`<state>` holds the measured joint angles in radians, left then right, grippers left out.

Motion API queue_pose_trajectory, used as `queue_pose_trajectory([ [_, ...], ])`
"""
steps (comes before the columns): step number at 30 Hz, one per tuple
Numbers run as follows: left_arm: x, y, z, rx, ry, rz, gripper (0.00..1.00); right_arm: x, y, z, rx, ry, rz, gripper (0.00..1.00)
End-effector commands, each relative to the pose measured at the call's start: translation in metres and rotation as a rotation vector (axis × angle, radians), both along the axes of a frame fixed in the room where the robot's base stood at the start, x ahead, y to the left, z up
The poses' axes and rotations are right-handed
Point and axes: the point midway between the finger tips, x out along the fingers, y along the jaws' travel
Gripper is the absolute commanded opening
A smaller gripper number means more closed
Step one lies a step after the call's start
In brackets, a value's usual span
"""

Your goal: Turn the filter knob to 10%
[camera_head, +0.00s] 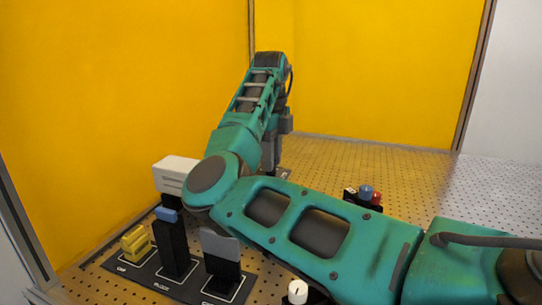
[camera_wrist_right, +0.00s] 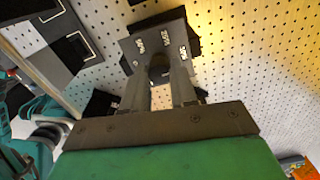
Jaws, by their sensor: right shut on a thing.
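My right arm crosses the head view from the lower right and bends back toward the far side of the board. My right gripper (camera_head: 270,168) points down there, and its fingertips are partly hidden by the arm. In the right wrist view my right gripper (camera_wrist_right: 160,88) is shut on the dark round filter knob (camera_wrist_right: 159,66), one finger on each side. The knob sits on a dark panel (camera_wrist_right: 150,42) with several small white labels around it. I cannot read the labels or tell the knob's exact setting. My left gripper is in neither view.
A black mat (camera_head: 147,273) at the front left has marked places with a yellow block (camera_head: 136,242) and black holders. A white box (camera_head: 175,174) stands behind it. Blue (camera_head: 366,191) and red (camera_head: 377,198) knobs stand right of centre. A white knob (camera_head: 298,291) is at the front. Yellow walls enclose the board.

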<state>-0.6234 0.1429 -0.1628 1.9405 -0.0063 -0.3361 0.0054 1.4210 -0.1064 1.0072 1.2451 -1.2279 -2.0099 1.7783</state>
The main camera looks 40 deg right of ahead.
Motion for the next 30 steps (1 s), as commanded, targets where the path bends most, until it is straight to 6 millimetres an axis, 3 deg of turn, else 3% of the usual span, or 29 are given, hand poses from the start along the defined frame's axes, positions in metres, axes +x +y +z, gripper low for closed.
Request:
queue_pose_trajectory([
  [18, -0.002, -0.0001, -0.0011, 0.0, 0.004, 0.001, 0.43, 0.0002, -0.0002, 0.0008, -0.002, -0.001, -0.044, 0.0],
  [19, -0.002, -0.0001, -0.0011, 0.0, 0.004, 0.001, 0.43, 0.0002, -0.0002, 0.0008, -0.002, -0.001, -0.044, 0.29],
  [26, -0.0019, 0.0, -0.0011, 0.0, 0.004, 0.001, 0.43, 0.0001, -0.0002, 0.0005, -0.001, -0.001, -0.043, 0.51],
  [30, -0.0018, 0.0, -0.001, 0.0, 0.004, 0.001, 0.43, 0.0, -0.0002, 0.0003, -0.001, -0.001, -0.042, 0.53],
])
